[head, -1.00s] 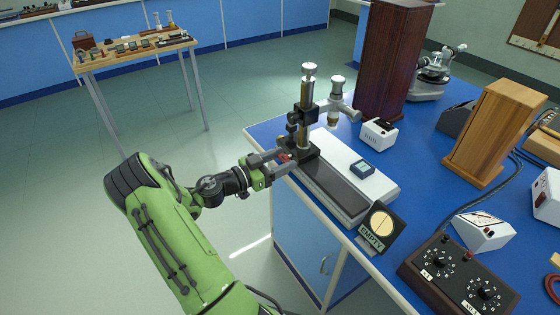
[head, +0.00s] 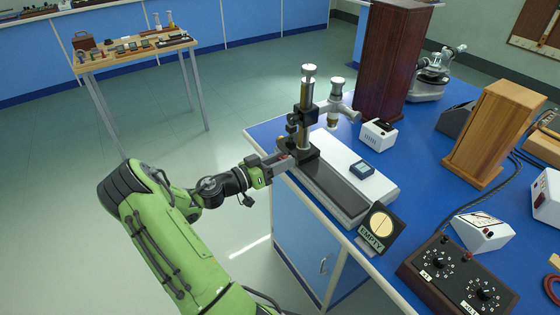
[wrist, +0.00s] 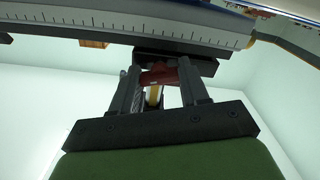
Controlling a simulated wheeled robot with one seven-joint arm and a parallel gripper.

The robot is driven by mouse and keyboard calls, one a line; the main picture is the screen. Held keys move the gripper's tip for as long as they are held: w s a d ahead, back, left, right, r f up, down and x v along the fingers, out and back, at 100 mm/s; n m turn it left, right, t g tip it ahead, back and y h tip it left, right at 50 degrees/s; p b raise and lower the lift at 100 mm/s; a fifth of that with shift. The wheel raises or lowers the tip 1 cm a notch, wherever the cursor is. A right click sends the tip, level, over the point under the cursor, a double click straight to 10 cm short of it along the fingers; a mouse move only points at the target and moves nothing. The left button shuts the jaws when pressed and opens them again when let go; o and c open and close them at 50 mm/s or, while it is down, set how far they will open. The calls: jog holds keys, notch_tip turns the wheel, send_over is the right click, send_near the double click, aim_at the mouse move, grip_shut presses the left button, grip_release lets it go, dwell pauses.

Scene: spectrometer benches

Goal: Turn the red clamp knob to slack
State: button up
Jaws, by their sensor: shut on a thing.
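The red clamp knob (head: 284,157) sits low at the left end of the dark rail (head: 338,190), beside the foot of the brass-and-black upright (head: 304,125). My gripper (head: 279,160) reaches it from the left and is shut on it. In the wrist view the red knob (wrist: 160,75) lies crosswise between the two dark fingers of my gripper (wrist: 158,88). A dark block (wrist: 175,58) and a white scale edge (wrist: 130,28) are just beyond it. A yellowish rod shows below the knob. The knob's far side is hidden.
The floor left of the bench is clear. A small wooden table (head: 135,50) stands farther back.

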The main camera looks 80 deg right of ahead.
jog(key=shift+n+p, duration=3.15)
jog(key=shift+n, duration=3.85)
jog(key=shift+f, duration=0.1)
jog(key=o, duration=1.1)
jog(key=shift+c, duration=0.2)
jog(key=p+v, duration=0.1)
jog(key=v, duration=1.4)
jog(key=shift+w+a, duration=0.3)
